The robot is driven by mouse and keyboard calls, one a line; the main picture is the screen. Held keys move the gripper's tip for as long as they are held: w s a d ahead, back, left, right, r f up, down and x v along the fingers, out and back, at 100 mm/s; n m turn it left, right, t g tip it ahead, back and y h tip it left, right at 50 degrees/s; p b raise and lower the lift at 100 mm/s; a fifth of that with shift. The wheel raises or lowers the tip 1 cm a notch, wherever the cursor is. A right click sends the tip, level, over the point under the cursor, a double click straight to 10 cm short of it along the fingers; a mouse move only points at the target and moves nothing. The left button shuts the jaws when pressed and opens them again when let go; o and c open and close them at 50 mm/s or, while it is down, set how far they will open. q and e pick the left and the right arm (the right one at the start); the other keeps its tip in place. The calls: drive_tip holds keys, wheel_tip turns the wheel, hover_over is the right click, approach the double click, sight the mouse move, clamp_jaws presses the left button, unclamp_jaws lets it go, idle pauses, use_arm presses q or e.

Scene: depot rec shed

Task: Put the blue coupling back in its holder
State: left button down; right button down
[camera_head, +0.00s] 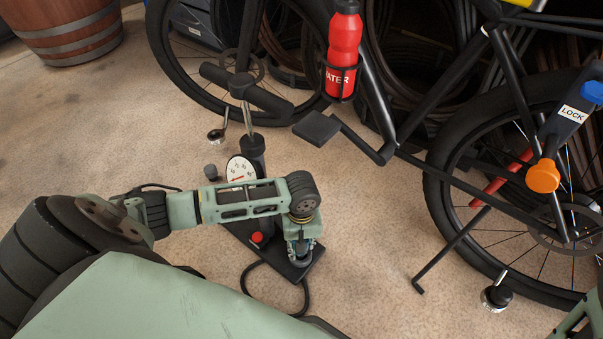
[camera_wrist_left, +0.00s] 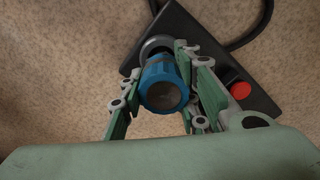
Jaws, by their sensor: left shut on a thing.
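The blue coupling (camera_wrist_left: 163,82) sits between the two fingers of my left gripper (camera_wrist_left: 158,68), which is shut on it. A grey ring (camera_wrist_left: 153,43), which looks like the holder, shows just beyond the coupling at the corner of the black pump base (camera_wrist_left: 190,30). The coupling covers part of this ring, and I cannot tell whether it is seated in it or held above it. In the head view my left gripper (camera_head: 299,247) points down over the near right end of the pump base (camera_head: 300,271); the coupling is mostly hidden there. My right gripper is not seen.
The pump has a round gauge (camera_head: 239,171) and a red button (camera_head: 257,238). A black hose (camera_head: 262,291) loops on the floor. A bicycle with a red bottle (camera_head: 344,50) stands behind. A barrel (camera_head: 70,28) is far left.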

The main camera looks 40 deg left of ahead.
use_arm(q)
drive_tip(key=shift+f, duration=1.45)
drive_tip(key=c, duration=1.2)
unclamp_jaws()
